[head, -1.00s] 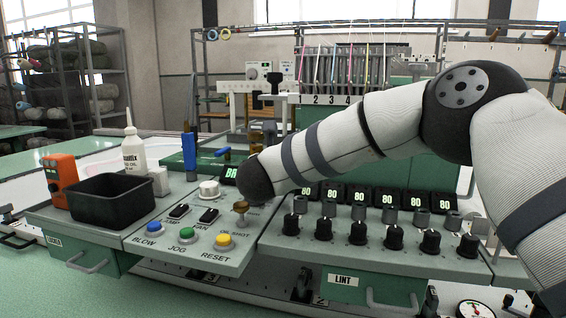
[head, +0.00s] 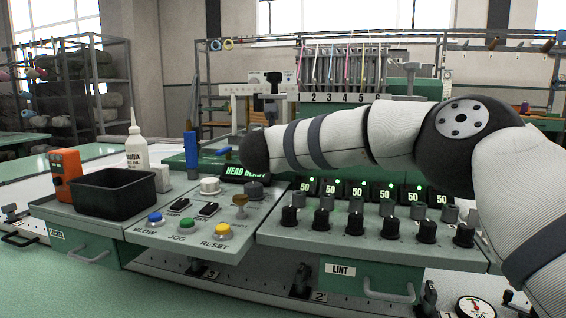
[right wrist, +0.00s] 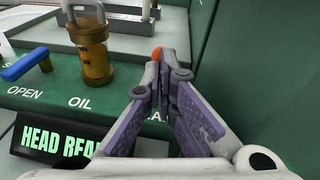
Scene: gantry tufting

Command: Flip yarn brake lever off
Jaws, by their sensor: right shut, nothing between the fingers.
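In the right wrist view my right gripper (right wrist: 158,76) is shut and empty, its fingertips pointing up the picture. An orange-red knob (right wrist: 157,52) shows just beyond the fingertips; its stem is hidden, and I cannot tell if the fingers touch it. A panel label under the fingers is mostly covered, so I cannot confirm that this is the yarn brake lever. A blue lever (right wrist: 28,63) marked OPEN and a brass oil cup (right wrist: 95,58) marked OIL stand to the left. In the head view my right arm hides the gripper and the knob. My left gripper is not in view.
A display reading HEAD READY (head: 245,172) sits below my right wrist. Black knobs (head: 357,222) line the front panel on the right. A black bin (head: 112,194), an orange device (head: 66,174) and a white bottle (head: 135,153) stand at the left.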

